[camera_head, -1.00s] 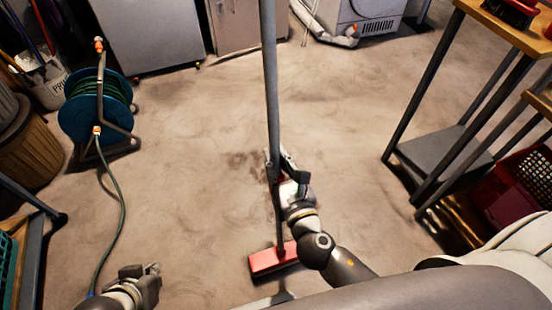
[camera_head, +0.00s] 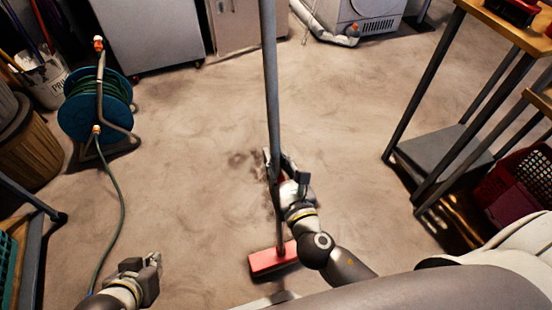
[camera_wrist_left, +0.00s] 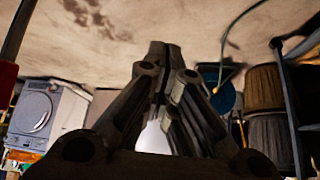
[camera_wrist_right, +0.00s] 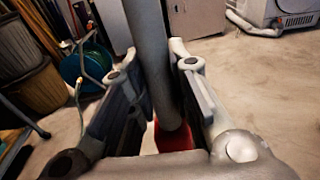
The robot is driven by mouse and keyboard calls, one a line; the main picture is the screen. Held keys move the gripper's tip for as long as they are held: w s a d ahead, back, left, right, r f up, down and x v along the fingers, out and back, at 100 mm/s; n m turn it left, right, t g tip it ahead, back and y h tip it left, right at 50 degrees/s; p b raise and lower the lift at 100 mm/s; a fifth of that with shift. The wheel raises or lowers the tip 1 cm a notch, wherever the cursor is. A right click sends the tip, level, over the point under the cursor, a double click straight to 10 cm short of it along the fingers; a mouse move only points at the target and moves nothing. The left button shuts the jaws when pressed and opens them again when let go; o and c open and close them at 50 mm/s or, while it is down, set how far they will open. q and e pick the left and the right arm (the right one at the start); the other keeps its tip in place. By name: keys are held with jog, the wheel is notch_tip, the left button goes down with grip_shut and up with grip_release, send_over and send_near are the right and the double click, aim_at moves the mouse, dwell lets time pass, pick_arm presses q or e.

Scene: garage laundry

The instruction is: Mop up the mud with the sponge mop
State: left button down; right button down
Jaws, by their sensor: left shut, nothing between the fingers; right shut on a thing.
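The sponge mop has a long grey handle (camera_head: 270,80) and a red head (camera_head: 268,261) that rests on the floor near my base. My right gripper (camera_head: 281,168) is shut around the handle, which leans slightly; the handle also shows between the fingers in the right wrist view (camera_wrist_right: 150,50). A dark mud patch (camera_head: 240,160) lies on the floor just left of the handle, farther from me than the head. The handle and right gripper may hide part of it. Mud spots show in the left wrist view (camera_wrist_left: 100,18). My left gripper (camera_head: 154,261) is shut and empty, low at the left.
A blue hose reel (camera_head: 82,118) stands at the left, its green hose (camera_head: 122,210) running along the floor. A wooden-topped table with grey legs (camera_head: 425,80) and a red crate (camera_head: 510,205) stand at the right.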

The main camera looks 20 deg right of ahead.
pick_arm(q)
jog(key=shift+w+d+r+t, duration=0.15)
jog(key=shift+w+t, duration=0.15)
jog(key=shift+w, duration=0.1)
jog(key=shift+w+r, duration=0.15)
jog(key=shift+w, duration=0.05)
jog(key=shift+w+d+r+t, duration=0.25)
jog(key=shift+w+r+t, duration=0.15)
jog(key=shift+w, duration=0.15)
dwell(0.4)
